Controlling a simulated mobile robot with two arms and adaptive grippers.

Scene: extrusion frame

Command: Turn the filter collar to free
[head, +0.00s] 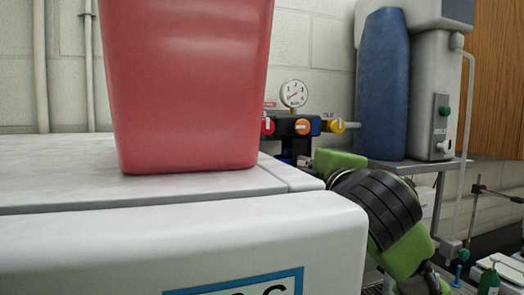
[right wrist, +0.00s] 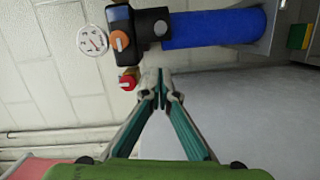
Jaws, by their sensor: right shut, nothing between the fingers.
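The black manifold block (head: 290,127) with a round gauge (head: 293,93) is on the wall in the head view. In the right wrist view the block (right wrist: 122,17) appears sideways, with a dark collar-like part (right wrist: 157,24) at the top of a blue filter bowl (right wrist: 215,27). I cannot tell from its look whether the collar is locked or free. My right gripper (right wrist: 162,88) is shut and empty, with its tips a little apart in the picture from the collar. In the head view, my green and black right arm reaches towards the manifold, and hides most of the bowl. My left gripper is not in view.
A large red bin (head: 190,80) stands on the white machine (head: 60,176) in front of the manifold. Red (head: 267,126), orange (head: 303,127) and yellow (head: 337,126) knobs sit on the block. A blue cylinder (head: 383,85) and a grey unit (head: 433,100) stand to the right on a shelf.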

